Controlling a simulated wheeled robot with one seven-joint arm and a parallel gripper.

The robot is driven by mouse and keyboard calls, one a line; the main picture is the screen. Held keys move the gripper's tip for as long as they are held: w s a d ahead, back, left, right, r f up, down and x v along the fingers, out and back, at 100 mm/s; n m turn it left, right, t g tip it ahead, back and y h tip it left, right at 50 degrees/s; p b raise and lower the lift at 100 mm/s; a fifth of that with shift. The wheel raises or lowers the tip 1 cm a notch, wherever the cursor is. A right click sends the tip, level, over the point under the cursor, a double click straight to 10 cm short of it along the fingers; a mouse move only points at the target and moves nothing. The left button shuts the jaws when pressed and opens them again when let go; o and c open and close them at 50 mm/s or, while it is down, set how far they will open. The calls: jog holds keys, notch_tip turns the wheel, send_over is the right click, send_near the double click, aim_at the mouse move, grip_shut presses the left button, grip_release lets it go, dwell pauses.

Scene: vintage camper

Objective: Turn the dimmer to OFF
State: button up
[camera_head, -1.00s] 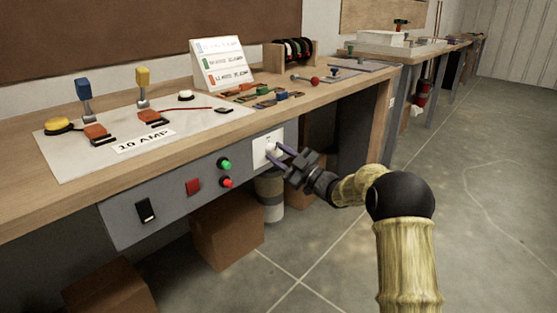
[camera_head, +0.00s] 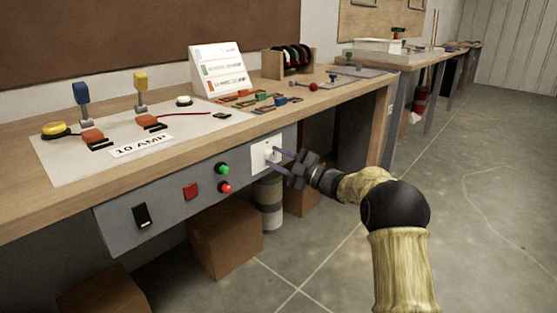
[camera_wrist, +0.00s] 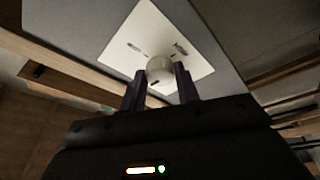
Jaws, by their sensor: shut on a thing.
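The dimmer is a pale round knob (camera_wrist: 160,68) on a white square plate (camera_head: 259,158) at the right end of the grey front panel. In the wrist view the plate (camera_wrist: 188,43) carries small dark labels that I cannot read. A dark mark shows on the knob's lower edge. My gripper (camera_head: 271,160) reaches the plate from the right; its two dark fingers, also in the wrist view (camera_wrist: 160,78), sit on either side of the knob and are shut on it. In the head view the fingers partly hide the knob.
A cardboard box (camera_head: 226,240) and a canister (camera_head: 268,200) stand below.

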jog(key=shift+f, duration=0.15)
jog(key=o, duration=1)
jog(key=shift+c, duration=0.2)
jog(key=p+v, duration=0.4)
jog(key=v, duration=1.3)
jog(key=shift+d, duration=0.2)
jog(key=shift+f, duration=0.1)
